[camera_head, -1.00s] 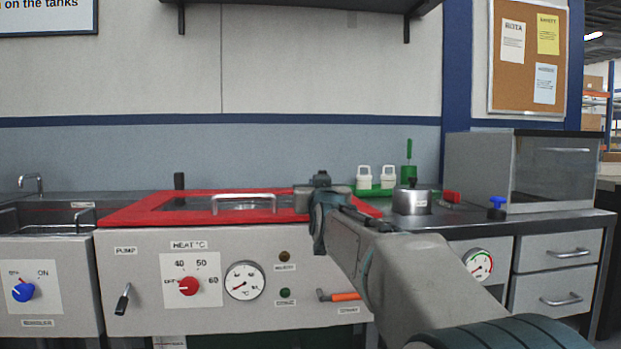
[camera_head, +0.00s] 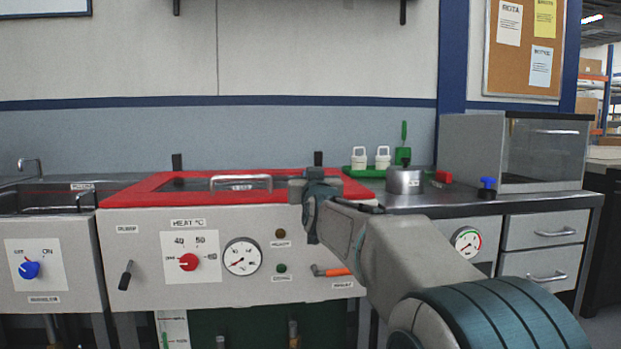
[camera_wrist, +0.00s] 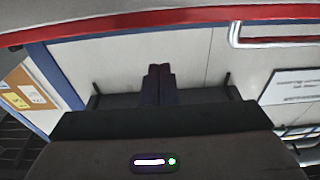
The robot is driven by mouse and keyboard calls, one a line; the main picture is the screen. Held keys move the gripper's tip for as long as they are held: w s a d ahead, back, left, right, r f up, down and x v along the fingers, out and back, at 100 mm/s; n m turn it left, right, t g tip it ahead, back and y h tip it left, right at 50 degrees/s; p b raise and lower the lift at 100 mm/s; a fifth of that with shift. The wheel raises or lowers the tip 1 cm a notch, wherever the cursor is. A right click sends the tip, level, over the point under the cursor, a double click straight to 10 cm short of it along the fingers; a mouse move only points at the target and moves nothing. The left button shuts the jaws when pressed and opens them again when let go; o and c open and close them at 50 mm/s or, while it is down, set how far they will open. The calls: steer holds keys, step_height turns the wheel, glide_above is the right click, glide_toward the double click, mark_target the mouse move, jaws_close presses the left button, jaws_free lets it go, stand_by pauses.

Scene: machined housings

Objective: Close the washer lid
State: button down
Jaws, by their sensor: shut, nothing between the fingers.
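The washer lid (camera_head: 150,184) is a red frame with a dark window and a metal bar handle (camera_head: 241,180). In the head view it lies about flat on top of the grey washer (camera_head: 140,250); I cannot tell whether it is fully seated. My gripper (camera_head: 297,187) is over the lid's right part, right of the handle, and hides some of it. I cannot tell whether it touches the lid. In the wrist view the shut, empty fingers (camera_wrist: 158,72) point towards the wall, and a red lid edge (camera_wrist: 180,18) and the handle (camera_wrist: 236,36) show along the top.
A sink (camera_head: 60,200) stands at the left. On the right counter are a metal pot (camera_head: 404,181), a green tray (camera_head: 366,172) with white containers, a blue-topped item (camera_head: 487,187) and a glass-fronted cabinet (camera_head: 545,155). An orange-handled lever (camera_head: 335,271) is on the washer front.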

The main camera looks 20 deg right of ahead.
step_height(320, 180, up, 5)
steer(key=p, duration=0.4)
steer(key=s+a+f, duration=0.1)
steer(key=s+f, duration=0.6)
steer(key=s, duration=0.1)
steer(key=s+a+r+g+p, duration=0.1)
steer(key=s+g+p, duration=0.4)
steer(key=s+p, duration=0.5)
steer(key=s+a+r+g+y+p, duration=0.1)
steer(key=s+a+r+g+p, duration=0.1)
steer(key=s+g+p, duration=0.4)
steer(key=s+a+r+n+g+y+p, duration=0.1)
steer(key=s+g+p, duration=0.4)
steer(key=s+p, duration=0.9)
steer(key=shift+s+a+r+g+p, duration=0.4)
steer(key=shift+r+p, duration=0.35)
steer(key=shift+p, duration=1.6)
